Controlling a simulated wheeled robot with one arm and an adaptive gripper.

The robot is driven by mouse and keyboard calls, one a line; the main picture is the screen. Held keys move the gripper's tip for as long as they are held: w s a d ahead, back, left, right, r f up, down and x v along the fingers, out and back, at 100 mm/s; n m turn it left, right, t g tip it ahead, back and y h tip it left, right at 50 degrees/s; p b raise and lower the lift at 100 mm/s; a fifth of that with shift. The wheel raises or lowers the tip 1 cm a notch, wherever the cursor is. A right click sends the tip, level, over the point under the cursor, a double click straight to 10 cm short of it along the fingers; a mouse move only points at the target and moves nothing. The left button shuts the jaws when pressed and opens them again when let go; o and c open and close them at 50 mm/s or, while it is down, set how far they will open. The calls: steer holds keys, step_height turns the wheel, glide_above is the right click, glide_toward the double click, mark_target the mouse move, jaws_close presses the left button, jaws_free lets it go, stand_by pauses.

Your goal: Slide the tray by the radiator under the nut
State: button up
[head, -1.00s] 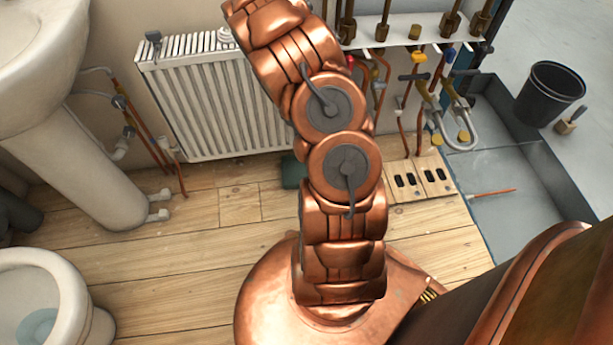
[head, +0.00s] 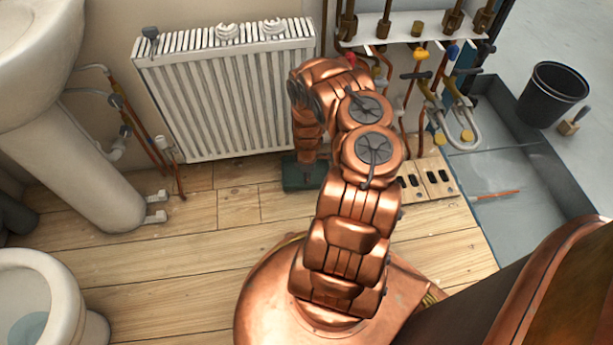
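The tray (head: 292,181) is a dark green, box-like shape on the wooden floor, just below the right bottom corner of the white radiator (head: 225,100). My arm bends over and points down at it. The end of the arm, with my gripper (head: 309,172), is at or just above the tray and covers part of it. The fingers are too small and dark to make out, and I cannot tell whether they touch the tray. I cannot make out the nut; my arm hides the area at the radiator's right end.
A wooden board with black slots (head: 438,183) lies right of my arm. Pipes and valves (head: 440,90) stand behind it. A grey sunken basin (head: 510,180) and a black bucket (head: 551,94) are at right. Bare floor (head: 180,245) lies left, before the sink pedestal (head: 95,165).

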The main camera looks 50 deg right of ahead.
mark_target(307, 190)
steer(key=shift+f, duration=0.15)
step_height(307, 190, down, 8)
steer(key=b, duration=0.6)
steer(key=shift+r+b, duration=0.25)
steer(key=shift+b, duration=0.05)
steer(key=shift+c, duration=0.2)
jaws_close()
steer(key=c, duration=0.5)
jaws_free()
